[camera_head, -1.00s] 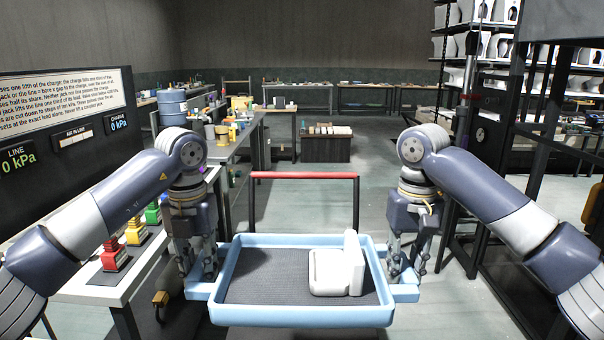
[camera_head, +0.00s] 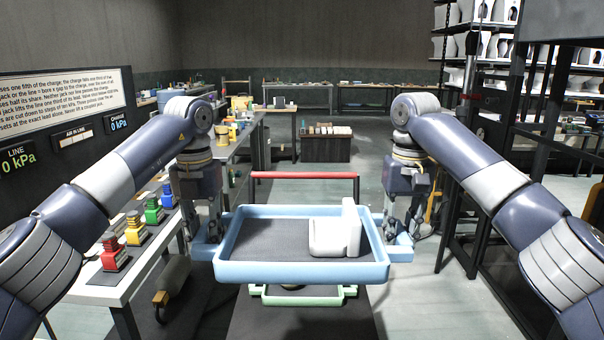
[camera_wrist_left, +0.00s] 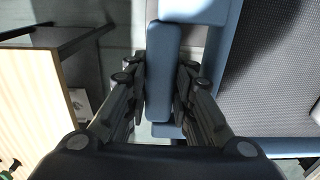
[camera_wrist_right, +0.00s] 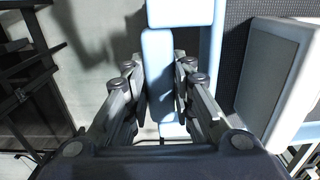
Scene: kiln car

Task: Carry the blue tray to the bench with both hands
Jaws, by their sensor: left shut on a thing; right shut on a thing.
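The blue tray (camera_head: 302,272) is held up level in front of me, with a dark mesh floor. A white block-shaped piece (camera_head: 335,236) sits in its right half; its side also shows in the right wrist view (camera_wrist_right: 272,75). My left gripper (camera_head: 212,236) is shut on the tray's left handle, a blue bar between its fingers in the left wrist view (camera_wrist_left: 162,85). My right gripper (camera_head: 392,232) is shut on the right handle, seen between its fingers in the right wrist view (camera_wrist_right: 158,80).
A red-topped black frame (camera_head: 304,175) stands just beyond the tray. A pale green frame (camera_head: 303,298) shows below it. A white table with red, yellow, green and blue blocks (camera_head: 135,235) is on the left. A long bench (camera_head: 225,160) stands behind it. Dark racking (camera_head: 490,200) is on the right.

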